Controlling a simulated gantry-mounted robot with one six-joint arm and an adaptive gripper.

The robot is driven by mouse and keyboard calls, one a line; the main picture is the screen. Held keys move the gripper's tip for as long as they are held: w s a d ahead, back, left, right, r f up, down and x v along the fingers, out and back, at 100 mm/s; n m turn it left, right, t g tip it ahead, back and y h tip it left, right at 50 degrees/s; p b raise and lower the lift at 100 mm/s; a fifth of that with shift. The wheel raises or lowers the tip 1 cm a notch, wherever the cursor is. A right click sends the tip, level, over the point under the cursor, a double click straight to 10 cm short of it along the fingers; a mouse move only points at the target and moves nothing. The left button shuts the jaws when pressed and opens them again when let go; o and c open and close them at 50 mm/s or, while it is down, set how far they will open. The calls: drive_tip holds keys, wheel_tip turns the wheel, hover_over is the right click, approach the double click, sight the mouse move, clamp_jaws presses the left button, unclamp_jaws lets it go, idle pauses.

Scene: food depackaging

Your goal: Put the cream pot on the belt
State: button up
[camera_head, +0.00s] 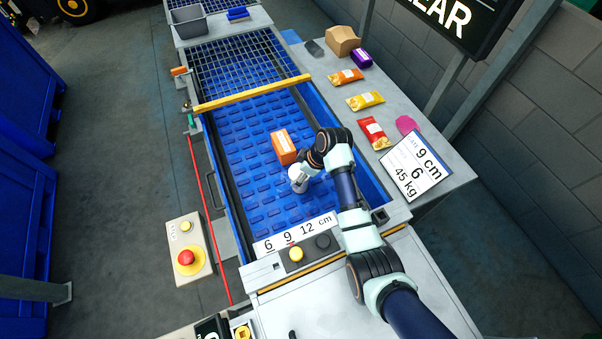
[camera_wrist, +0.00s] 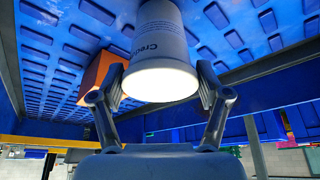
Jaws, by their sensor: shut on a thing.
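The cream pot (camera_wrist: 160,50) is a pale grey-white tub with dark lettering, partly cut off by the top of the wrist view. My gripper (camera_wrist: 163,82) is shut on it, one finger on each side, with its bright round end facing the wrist camera. In the head view my gripper (camera_head: 299,184) is over the blue studded belt (camera_head: 262,190), and the pale pot (camera_head: 294,173) shows only in small part beside it. I cannot tell whether the pot touches the belt.
An orange box (camera_head: 283,147) stands on the belt just beyond my gripper. A yellow bar (camera_head: 253,92) crosses the belt farther back. Several snack packets, including a red one (camera_head: 373,133), lie on the right side table. The belt's left and near parts are clear.

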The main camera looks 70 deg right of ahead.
drive_tip(key=shift+f, duration=0.15)
drive_tip(key=o, duration=1.2)
drive_tip(key=p+v, duration=0.2)
drive_tip(key=v, duration=1)
drive_tip(key=shift+p, duration=0.35)
